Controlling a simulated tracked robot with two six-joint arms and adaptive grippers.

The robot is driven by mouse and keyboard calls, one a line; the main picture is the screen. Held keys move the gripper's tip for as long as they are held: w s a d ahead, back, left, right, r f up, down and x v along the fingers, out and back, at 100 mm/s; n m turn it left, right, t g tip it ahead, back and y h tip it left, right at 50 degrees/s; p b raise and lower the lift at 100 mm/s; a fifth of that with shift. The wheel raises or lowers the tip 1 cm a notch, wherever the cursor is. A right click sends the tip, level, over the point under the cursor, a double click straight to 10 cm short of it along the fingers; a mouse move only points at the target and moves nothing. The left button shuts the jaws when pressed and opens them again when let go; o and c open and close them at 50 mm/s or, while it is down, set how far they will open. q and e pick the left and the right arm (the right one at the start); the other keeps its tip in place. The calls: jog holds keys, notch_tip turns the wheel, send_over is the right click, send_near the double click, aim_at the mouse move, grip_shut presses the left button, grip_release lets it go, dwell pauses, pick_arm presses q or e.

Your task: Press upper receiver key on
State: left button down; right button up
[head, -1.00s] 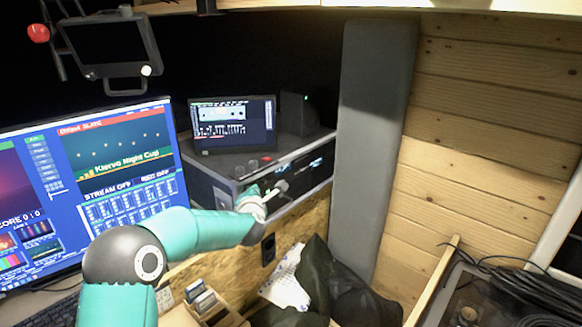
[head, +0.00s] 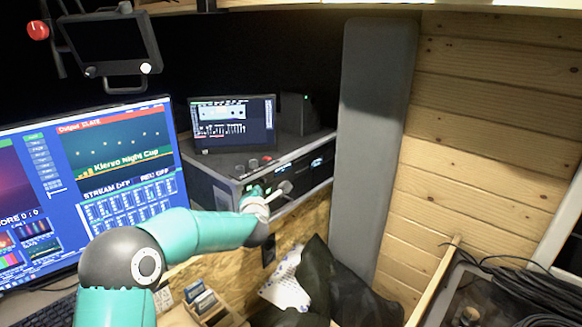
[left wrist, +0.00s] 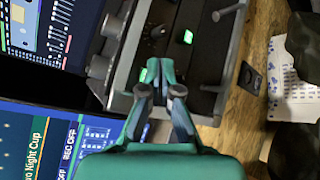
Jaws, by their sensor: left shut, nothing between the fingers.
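The rack case (head: 215,178) stands on the wooden counter, and dark receiver units (head: 300,170) with small lit displays show in its front. In the left wrist view the dark front panel (left wrist: 205,70) fills the middle, with a lit green spot (left wrist: 188,37) above the fingers and a second green glow (left wrist: 146,73) close to them. My left gripper (head: 284,188) is shut and empty, right at the rack front. In the left wrist view its fingers (left wrist: 160,91) overlap the panel; I cannot tell whether they touch it. The upper receiver key is not clearly distinguishable. My right gripper is not in view.
A large monitor (head: 125,190) stands left. A grey padded panel (head: 372,150) rises at right. Dark bags (head: 335,285) and a cable crate (head: 450,285) lie below.

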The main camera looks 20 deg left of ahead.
pick_arm(q)
jog(key=shift+d, duration=0.15)
jog(key=shift+s+d+b, duration=0.25)
jog(key=shift+s+d, duration=0.1)
jog(key=shift+d, duration=0.55)
jog(key=shift+s+d+b, duration=0.25)
jog(key=shift+s+d, duration=0.05)
jog(key=shift+d, duration=0.6)
jog(key=shift+s+d+b, duration=0.25)
jog(key=shift+s+d, duration=0.1)
jog(key=shift+d, duration=0.55)
